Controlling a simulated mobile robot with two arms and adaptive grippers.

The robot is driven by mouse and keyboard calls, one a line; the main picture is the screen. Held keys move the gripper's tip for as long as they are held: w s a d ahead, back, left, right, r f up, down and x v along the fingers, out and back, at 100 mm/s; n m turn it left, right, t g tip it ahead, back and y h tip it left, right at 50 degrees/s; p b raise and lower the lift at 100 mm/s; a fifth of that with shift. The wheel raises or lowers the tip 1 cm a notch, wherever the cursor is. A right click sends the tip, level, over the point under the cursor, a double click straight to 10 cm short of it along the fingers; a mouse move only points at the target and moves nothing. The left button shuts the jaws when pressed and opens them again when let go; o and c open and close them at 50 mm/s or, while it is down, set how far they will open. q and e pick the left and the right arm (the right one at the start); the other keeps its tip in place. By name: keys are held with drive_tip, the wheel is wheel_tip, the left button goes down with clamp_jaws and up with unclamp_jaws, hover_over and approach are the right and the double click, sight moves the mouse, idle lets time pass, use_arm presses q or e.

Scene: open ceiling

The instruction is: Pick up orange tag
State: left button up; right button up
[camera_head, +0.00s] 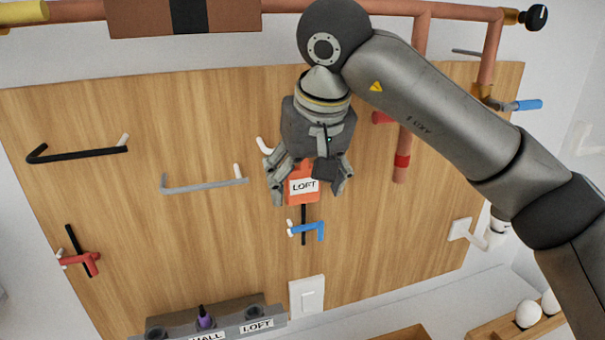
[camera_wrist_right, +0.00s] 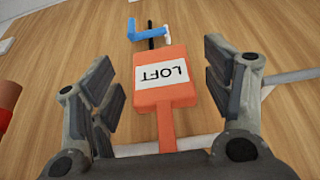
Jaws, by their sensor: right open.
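The orange tag (camera_head: 303,188) hangs against the wooden board, with a white label reading LOFT. It also shows in the right wrist view (camera_wrist_right: 165,92), upside down, with a narrow orange strip running towards my gripper. My right gripper (camera_head: 308,196) is in front of the tag in the head view and covers part of it. In the right wrist view its open fingers (camera_wrist_right: 165,95) stand on either side of the tag, with gaps to both sides. Whether the fingers are level with the tag in depth is hard to tell. My left gripper is not in view.
A black hook (camera_head: 78,153) and a grey hook (camera_head: 205,185) are to the left. Copper pipes (camera_head: 402,150) run at the right and top. A grey holder labelled LOFT (camera_head: 227,318) stands below the board.

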drive_tip(key=shift+f, duration=0.4)
drive_tip(key=c, duration=1.1)
